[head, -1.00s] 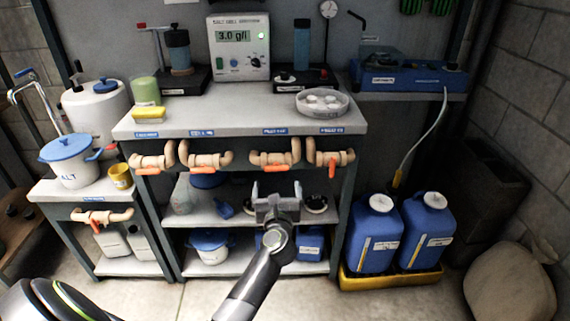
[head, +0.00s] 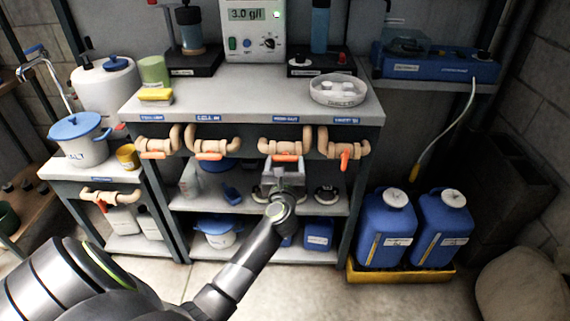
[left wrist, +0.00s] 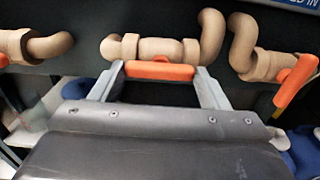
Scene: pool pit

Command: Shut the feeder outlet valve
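Several tan pipe valves with orange handles run along the bench front under blue labels too small to read surely, so I cannot tell which is the feeder outlet valve. My left gripper (head: 283,168) is open at the third valve from the left (head: 290,144). In the left wrist view, that valve's orange handle (left wrist: 160,71) lies level, along its pipe, between the open fingertips, one near each end. Contact cannot be told. The rightmost bench valve's handle (head: 345,157) points down; the first (head: 153,155) and second (head: 210,157) lie level. My right gripper is out of view.
A small side table (head: 88,177) at left carries a salt pot (head: 82,145) and another valve (head: 107,196) with its handle down. Blue jugs (head: 385,232) stand in a yellow tray (head: 400,273) at right. A glass dish (head: 338,92) sits on the bench.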

